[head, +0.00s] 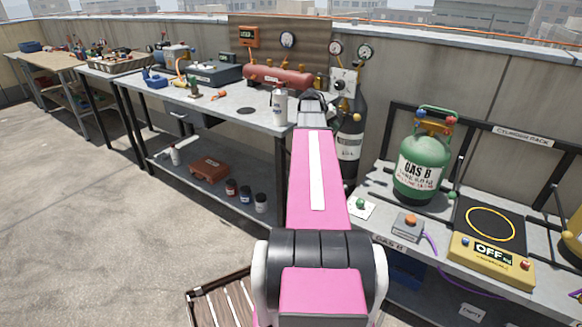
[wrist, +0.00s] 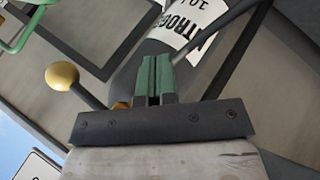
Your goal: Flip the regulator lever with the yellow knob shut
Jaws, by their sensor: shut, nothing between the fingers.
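The yellow knob (wrist: 62,76) is a round ball on a dark lever, left of my fingers in the wrist view. My gripper (wrist: 155,78) has its green fingers together with nothing between them; they are apart from the knob in the picture. Behind the fingers is the dark cylinder (wrist: 150,50) with a white nitrogen label. The lever's exact angle is hard to tell.
A workbench (head: 225,98) with a red tank (head: 277,77) and a spray can (head: 279,105) stands left of my arm. Open floor (head: 80,210) lies at left.

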